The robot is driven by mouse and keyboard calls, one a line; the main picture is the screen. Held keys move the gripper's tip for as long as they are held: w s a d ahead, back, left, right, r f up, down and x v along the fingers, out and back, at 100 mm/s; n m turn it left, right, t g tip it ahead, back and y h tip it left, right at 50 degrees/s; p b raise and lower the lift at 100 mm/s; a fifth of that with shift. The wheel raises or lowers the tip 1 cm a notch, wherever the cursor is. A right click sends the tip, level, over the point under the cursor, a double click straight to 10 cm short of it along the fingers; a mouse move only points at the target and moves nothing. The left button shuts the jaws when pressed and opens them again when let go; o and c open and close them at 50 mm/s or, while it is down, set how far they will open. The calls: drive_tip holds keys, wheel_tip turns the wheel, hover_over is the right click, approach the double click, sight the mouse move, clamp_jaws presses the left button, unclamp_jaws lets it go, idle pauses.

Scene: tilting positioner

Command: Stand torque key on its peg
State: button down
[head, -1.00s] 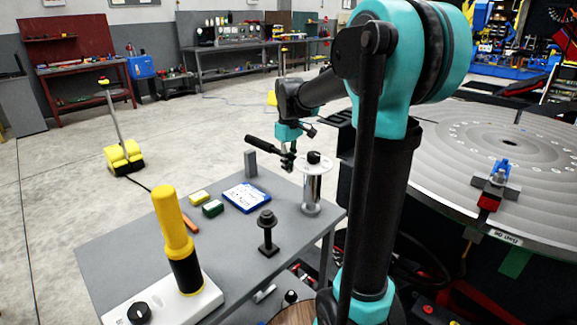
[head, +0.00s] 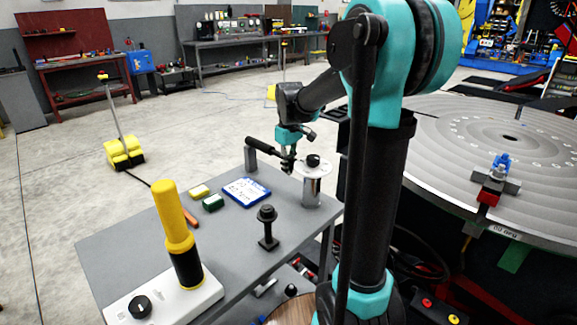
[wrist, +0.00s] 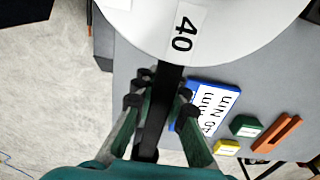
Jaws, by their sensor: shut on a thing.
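The torque key has a white disc (head: 318,172) with a black knob on top and a black handle (head: 262,147) reaching out to the left. In the wrist view the disc (wrist: 222,22) carries the label "40", and the black bar (wrist: 162,100) runs between the fingers. My gripper (head: 288,162) is shut on this bar, left of the disc. A silver upright cylinder (head: 311,192) is directly under the disc at the table's right end. I cannot tell whether it is the peg or part of the key, nor whether disc and cylinder touch.
On the grey table (head: 130,250) stand a black post (head: 267,228), a grey block (head: 250,158) and a yellow-handled tool (head: 174,220) on a white base. A blue-edged card (head: 246,191) and small green and yellow blocks lie between. The round positioner plate (head: 450,160) is at right.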

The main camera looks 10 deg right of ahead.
drive_tip(key=c, duration=1.5)
unclamp_jaws()
drive_tip(key=shift+f, duration=0.1)
drive_tip(key=shift+o, duration=0.5)
drive_tip(key=o, duration=0.4)
drive_tip(key=shift+r, duration=3.55)
